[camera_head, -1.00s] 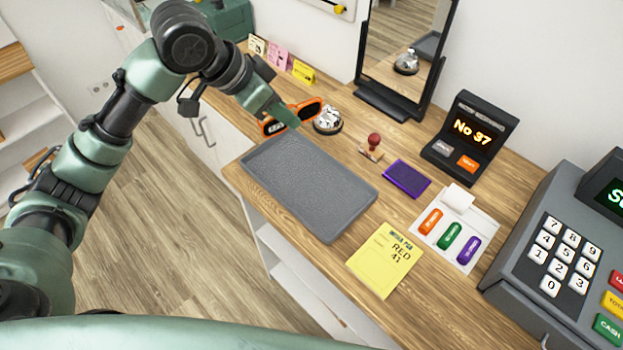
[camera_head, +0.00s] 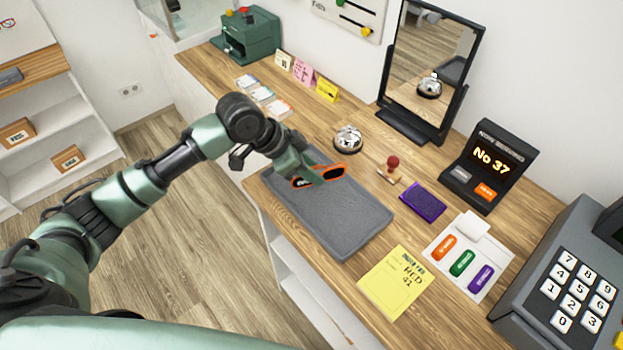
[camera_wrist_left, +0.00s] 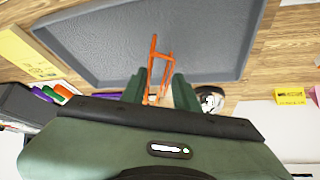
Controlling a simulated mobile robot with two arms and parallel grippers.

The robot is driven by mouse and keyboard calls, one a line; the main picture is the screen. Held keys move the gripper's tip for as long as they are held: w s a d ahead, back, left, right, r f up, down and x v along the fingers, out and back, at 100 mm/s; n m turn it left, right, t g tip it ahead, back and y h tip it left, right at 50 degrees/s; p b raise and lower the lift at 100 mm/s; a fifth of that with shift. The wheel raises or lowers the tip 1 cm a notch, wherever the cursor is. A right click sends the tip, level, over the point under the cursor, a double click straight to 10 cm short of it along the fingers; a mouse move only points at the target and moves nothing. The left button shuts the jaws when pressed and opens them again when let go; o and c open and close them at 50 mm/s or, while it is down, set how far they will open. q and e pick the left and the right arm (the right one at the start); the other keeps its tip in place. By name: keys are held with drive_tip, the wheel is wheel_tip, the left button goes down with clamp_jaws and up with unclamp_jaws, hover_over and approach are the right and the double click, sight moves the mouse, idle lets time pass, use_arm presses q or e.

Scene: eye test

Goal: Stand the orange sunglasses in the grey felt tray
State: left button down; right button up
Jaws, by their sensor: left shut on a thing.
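The orange sunglasses (camera_head: 334,173) have dark lenses and are held over the far end of the grey felt tray (camera_head: 345,222). My left gripper (camera_head: 316,174) is shut on them near the middle, partly hiding the frame. In the left wrist view the orange frame (camera_wrist_left: 153,62) sticks out between the two green fingers of the gripper (camera_wrist_left: 159,90), with the tray (camera_wrist_left: 215,50) beyond. I cannot tell whether the sunglasses touch the tray floor. The tray is otherwise empty. My right gripper is not in view.
A silver bell (camera_head: 348,139) stands just behind the tray, and a red-topped stamp (camera_head: 391,168) and purple ink pad (camera_head: 423,201) lie to its right. A yellow pad (camera_head: 396,282) is near its front right corner. A mirror (camera_head: 428,65) stands at the back.

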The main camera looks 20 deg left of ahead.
use_arm(q)
wheel_tip(320, 180, down, 4)
drive_tip(key=shift+r+p, duration=0.25)
drive_tip(key=shift+p, duration=0.05)
drive_tip(key=shift+f, duration=0.45)
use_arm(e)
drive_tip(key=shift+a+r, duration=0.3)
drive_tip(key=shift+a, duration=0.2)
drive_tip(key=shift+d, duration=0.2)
use_arm(q)
drive_tip(key=c, duration=1.1)
unclamp_jaws()
drive_tip(key=shift+f, duration=0.1)
drive_tip(key=shift+o, duration=0.2)
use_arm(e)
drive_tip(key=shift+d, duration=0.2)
